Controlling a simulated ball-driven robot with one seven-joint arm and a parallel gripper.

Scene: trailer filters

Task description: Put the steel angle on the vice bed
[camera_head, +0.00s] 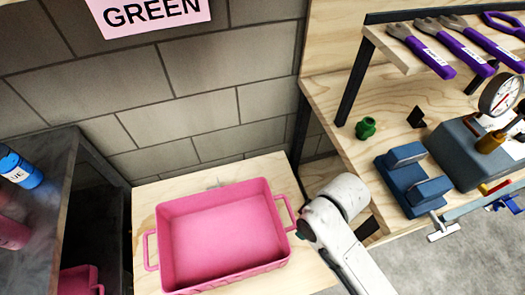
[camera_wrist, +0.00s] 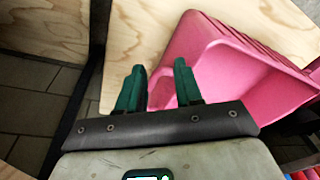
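A small dark angled piece, which looks like the steel angle (camera_head: 416,117), stands on the wooden bench at the right in the head view. The blue vice (camera_head: 411,178) sits in front of it, with two raised blocks and a lower bed between them. In the wrist view my gripper (camera_wrist: 159,66) is open, its two green fingers apart with nothing between them. It is over the edge of the pink tray and the wooden surface, away from the vice. The fingers are not visible in the head view. Neither the angle nor the vice shows in the wrist view.
The pink tray (camera_head: 222,238) is empty on a wooden top. A green fitting (camera_head: 366,128) stands left of the angle. A gauge (camera_head: 500,95) is right of the vice. Purple-handled tools (camera_head: 432,56) lie on the shelf above. A dark cabinet (camera_head: 45,220) is at left.

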